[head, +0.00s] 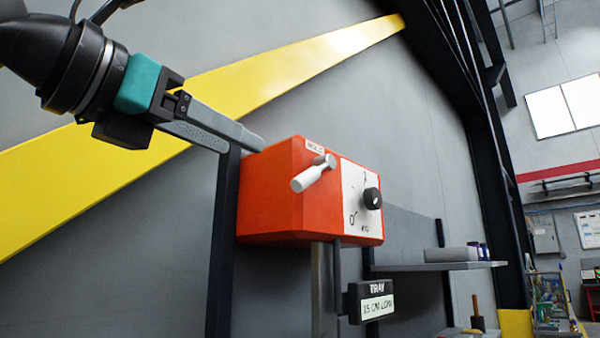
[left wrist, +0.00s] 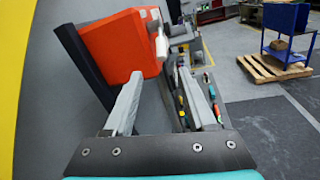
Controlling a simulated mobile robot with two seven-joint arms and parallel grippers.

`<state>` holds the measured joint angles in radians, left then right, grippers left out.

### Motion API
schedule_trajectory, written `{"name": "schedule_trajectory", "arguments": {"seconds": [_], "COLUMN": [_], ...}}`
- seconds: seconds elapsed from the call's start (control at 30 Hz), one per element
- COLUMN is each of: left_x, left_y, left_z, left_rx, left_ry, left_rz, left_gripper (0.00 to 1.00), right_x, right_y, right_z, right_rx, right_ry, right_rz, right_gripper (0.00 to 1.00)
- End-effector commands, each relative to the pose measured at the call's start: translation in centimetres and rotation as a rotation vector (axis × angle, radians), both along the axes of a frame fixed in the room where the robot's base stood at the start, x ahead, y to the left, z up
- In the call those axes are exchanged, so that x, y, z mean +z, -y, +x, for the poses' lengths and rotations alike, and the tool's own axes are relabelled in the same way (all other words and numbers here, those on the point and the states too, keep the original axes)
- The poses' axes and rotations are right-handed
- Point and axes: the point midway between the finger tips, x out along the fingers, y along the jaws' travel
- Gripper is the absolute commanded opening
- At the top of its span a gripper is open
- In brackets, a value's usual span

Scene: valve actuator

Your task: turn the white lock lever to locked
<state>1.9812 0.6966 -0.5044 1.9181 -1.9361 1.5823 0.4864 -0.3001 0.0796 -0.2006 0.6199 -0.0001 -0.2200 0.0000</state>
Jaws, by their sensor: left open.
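The orange actuator box (head: 275,205) is mounted on a dark post. Its white lock lever (head: 313,174) sticks out near the top of the front, with its grip end pointing down and left. The lever also shows as a white piece in the left wrist view (left wrist: 160,45), beyond the fingers. My left gripper (head: 243,142) comes in from the upper left, its fingers beside the box's upper left edge. In the left wrist view its fingers (left wrist: 160,78) are spread and empty, apart from the lever. My right gripper is not in view.
A white dial plate with a black knob (head: 372,198) is right of the lever. A tray sign (head: 371,301) hangs below the box. A grey shelf (head: 440,266) holding a box is at right. A blue cart (left wrist: 287,30) and a pallet (left wrist: 272,69) stand on the floor.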

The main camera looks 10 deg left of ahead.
Motion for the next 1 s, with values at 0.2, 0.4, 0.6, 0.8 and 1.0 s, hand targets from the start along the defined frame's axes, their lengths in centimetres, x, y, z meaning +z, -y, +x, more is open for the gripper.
{"name": "schedule_trajectory", "arguments": {"seconds": [0.2,0.4,0.6,0.8,1.0], "left_x": [0.0,0.1,0.0,0.0,-0.1], "left_y": [1.9,4.0,5.7,6.6,6.8], "left_z": [3.6,7.5,10.8,12.6,13.0], "left_rx": [-0.005,-0.006,-0.007,-0.006,-0.006], "left_ry": [-0.007,-0.007,-0.006,-0.003,-0.002], "left_rz": [0.002,0.001,0.003,0.002,0.002], "left_gripper": [0.56,0.56,0.56,0.56,0.56], "right_x": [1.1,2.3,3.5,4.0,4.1], "right_y": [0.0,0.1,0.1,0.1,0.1], "right_z": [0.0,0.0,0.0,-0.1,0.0], "right_rx": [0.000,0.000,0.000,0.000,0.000], "right_ry": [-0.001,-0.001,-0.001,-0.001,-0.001], "right_rz": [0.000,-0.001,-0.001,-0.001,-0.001], "right_gripper": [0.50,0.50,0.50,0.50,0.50]}}
